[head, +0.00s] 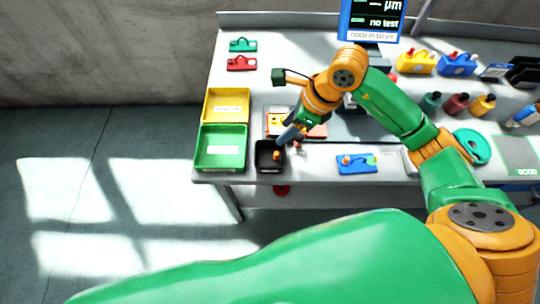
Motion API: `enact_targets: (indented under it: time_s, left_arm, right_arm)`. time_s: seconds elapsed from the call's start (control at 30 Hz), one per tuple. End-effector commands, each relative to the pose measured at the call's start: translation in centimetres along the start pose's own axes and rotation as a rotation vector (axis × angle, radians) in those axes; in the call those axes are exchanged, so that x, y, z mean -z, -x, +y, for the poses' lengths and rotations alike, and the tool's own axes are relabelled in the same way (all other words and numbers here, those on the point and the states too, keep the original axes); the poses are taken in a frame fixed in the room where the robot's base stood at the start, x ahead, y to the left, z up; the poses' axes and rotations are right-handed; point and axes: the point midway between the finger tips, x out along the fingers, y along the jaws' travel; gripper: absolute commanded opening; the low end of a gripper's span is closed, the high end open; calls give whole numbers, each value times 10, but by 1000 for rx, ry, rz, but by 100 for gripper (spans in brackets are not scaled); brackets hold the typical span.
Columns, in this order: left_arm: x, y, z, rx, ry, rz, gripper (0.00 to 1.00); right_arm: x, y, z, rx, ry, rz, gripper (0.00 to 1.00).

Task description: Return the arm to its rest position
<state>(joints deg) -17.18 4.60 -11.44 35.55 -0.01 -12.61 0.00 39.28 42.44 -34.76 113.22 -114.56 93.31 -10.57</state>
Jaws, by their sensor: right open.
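My right arm (395,105) comes in from the right and bends over the white workbench (325,178). Its gripper (288,135) points down and left, just above or at the right edge of a small black bin (270,165). The gripper is open; its fingertips are small and partly merge with what lies behind, so I cannot tell whether they touch anything. A small orange-topped part (276,155) shows in the black bin. My left gripper is not in view.
A green tray (220,167) and a yellow tray (226,91) stand left of the black bin. A blue part (356,164) lies near the front edge. Several bottles (457,104) and a screen (372,18) stand farther back. The floor at left is clear.

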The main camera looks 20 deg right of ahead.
Motion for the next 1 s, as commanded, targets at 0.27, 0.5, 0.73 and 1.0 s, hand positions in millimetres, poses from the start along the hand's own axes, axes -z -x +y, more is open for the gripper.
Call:
enact_targets:
  time_s: [0.27,0.5,0.73,1.0]
  left_arm:
    - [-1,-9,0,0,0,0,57]
    - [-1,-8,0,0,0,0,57]
    - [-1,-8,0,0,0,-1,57]
    - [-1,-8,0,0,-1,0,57]
  right_arm:
    - [1,35,0,0,1,-1,50]
    - [1,36,0,-1,0,0,50]
    - [-27,27,28,-109,3,-144,50]
    - [-176,162,96,-934,-687,-1301,50]
